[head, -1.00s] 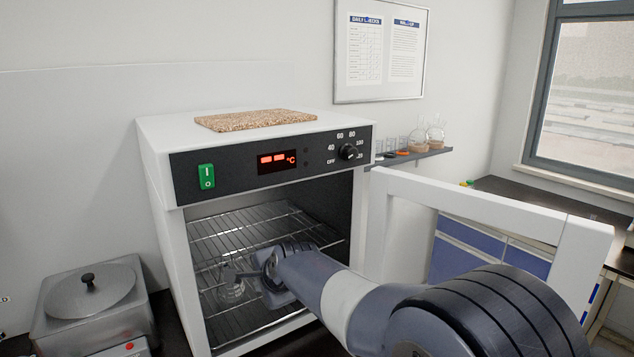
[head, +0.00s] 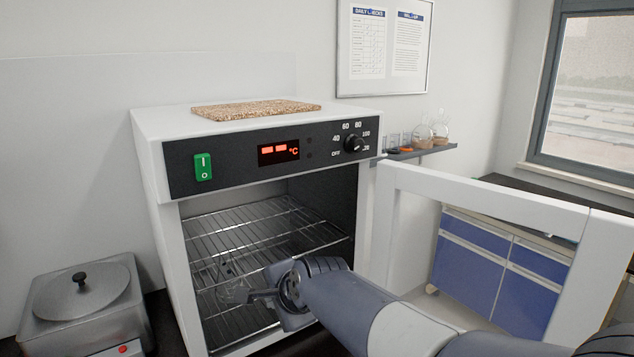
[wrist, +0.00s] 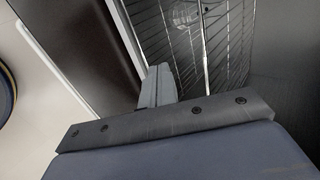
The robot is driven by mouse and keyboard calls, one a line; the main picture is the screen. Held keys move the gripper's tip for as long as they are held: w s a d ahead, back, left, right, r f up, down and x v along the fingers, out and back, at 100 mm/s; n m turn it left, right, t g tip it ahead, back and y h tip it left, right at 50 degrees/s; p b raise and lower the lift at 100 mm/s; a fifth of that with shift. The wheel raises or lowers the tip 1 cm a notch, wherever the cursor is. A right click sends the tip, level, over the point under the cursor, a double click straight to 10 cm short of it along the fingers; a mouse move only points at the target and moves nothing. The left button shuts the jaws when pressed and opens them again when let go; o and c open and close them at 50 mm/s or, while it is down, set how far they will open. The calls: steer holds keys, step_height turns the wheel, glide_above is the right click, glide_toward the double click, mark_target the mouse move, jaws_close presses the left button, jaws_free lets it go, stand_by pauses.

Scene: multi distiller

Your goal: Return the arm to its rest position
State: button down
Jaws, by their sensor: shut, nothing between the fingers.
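My gripper (head: 248,296) is at the open front of the white oven (head: 160,150), over the lower wire rack in the head view. Its fingers are shut with nothing between them. My arm reaches to it from the lower right, past the open oven door (head: 480,195). In the wrist view the shut fingers (wrist: 157,86) show above the dark wrist plate. A clear glass vessel (wrist: 185,13) stands on the rack deeper inside, apart from the fingers. It is faint in the head view and partly hidden by my gripper.
The oven door stands open to the right, close beside my arm. A steel hot bath with a lid (head: 82,290) stands at lower left. A cork mat (head: 255,109) lies on the oven. Flasks stand on a wall shelf (head: 420,151). Blue cabinets (head: 480,265) are behind the door.

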steer(key=s+d+r+b, duration=0.1)
steer(key=s+d+r, duration=0.2)
steer(key=s+d, duration=0.2)
steer(key=shift+s+d+r, duration=0.15)
steer(key=shift+s+r, duration=0.2)
steer(key=shift+s, duration=1.1)
steer(key=shift+d, duration=0.1)
